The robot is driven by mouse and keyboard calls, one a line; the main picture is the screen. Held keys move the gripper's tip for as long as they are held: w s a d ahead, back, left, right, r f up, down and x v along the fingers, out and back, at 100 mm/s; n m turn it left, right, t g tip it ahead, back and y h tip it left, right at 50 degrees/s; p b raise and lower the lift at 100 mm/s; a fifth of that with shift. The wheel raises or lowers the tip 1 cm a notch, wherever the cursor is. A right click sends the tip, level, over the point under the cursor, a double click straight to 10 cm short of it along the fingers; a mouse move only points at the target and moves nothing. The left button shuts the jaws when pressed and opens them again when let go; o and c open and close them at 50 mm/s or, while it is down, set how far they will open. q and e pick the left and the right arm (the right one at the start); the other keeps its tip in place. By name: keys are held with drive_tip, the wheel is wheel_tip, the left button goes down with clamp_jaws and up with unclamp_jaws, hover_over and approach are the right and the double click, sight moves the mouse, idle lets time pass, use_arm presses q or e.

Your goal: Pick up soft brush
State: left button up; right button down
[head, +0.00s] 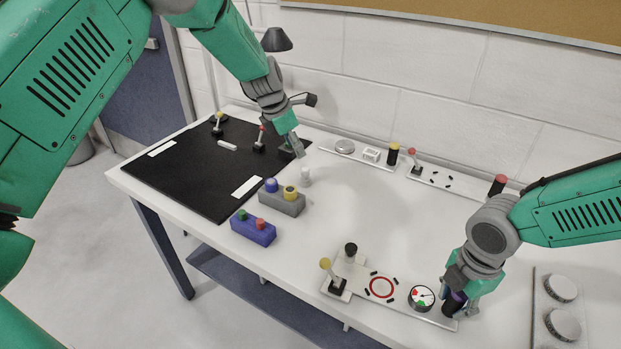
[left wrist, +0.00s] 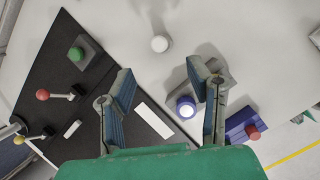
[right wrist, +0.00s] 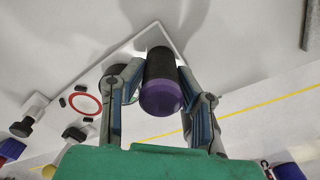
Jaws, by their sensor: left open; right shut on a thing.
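My right gripper (head: 462,290) is shut on a black cylinder with a purple end (head: 453,304) at the right end of the front white plate. In the right wrist view this black cylinder (right wrist: 161,80) stands between the two fingers (right wrist: 158,100), purple end toward the camera. No label shows whether it is the soft brush. My left gripper (head: 297,148) is open and empty above the table by the black mat's right edge. In the left wrist view its fingers (left wrist: 162,78) are spread, with a small white cylinder (left wrist: 160,43) on the table beyond them.
A grey button box (head: 282,203) and a blue button box (head: 253,230) stand beside the black mat (head: 178,172). The front plate carries a dial (head: 421,297), a red ring (head: 381,287) and a yellow-knobbed lever (head: 326,264). Black cylinders with yellow (head: 393,155) and red (head: 498,184) tops stand behind. The table's middle is clear.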

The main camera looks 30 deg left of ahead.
sight(304, 169)
use_arm(q)
drive_tip(key=f+n, duration=0.1)
drive_tip(key=f, duration=0.1)
drive_tip(key=w+f+n, duration=0.1)
drive_tip(key=f, duration=0.1)
drive_tip(key=w+f+n, duration=0.1)
drive_tip(key=f, duration=0.1)
drive_tip(key=shift+a+n, duration=0.1)
drive_tip(key=shift+n, duration=0.2)
drive_tip(key=shift+d+x, duration=0.1)
drive_tip(key=shift+x, duration=1.25)
drive_tip(key=shift+d+x, duration=0.15)
drive_tip(key=shift+x, duration=1.15)
clamp_jaws()
